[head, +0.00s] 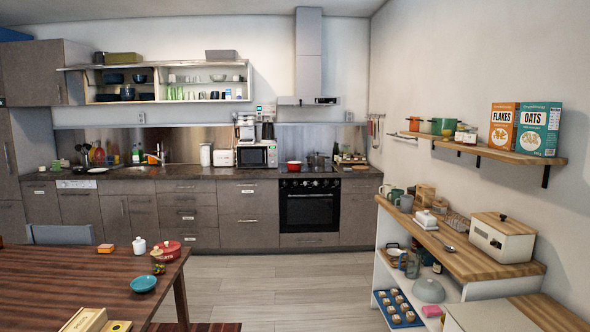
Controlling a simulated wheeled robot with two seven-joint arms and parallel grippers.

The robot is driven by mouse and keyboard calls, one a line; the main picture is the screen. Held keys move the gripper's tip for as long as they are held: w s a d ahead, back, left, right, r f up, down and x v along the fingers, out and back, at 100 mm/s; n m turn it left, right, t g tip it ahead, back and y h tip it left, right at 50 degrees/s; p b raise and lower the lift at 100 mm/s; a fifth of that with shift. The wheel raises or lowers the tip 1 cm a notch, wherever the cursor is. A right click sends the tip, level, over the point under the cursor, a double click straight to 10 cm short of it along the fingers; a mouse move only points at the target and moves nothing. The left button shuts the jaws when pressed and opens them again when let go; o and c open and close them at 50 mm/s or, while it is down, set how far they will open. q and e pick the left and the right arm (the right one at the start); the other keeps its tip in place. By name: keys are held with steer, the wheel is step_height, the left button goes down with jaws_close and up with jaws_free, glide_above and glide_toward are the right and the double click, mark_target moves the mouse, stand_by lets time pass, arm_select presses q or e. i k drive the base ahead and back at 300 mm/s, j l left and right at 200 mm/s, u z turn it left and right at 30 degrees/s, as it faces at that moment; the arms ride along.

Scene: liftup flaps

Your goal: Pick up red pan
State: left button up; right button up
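A small red pan or pot (293,166) sits on the left of the stove top, above the black oven, across the room. A red lidded pot (167,250) stands on the dark wooden table (75,275) at the lower left, near the table's right edge. I cannot tell which of the two is the red pan. Neither of my grippers is in view.
Open wooden floor (250,282) lies between the table and the oven (309,206). A chair (62,234) is behind the table. A wooden-topped shelf unit (455,245) with crockery lines the right wall. A dark pot (317,161) sits right of the red one on the stove.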

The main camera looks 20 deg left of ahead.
mark_target(291, 165)
steer(key=i+j+u, duration=0.35)
steer(key=i, duration=0.2)
steer(key=i+u, duration=0.3)
steer(key=i, duration=0.25)
steer(key=i+j+u, duration=0.15)
steer(key=i, duration=4.6)
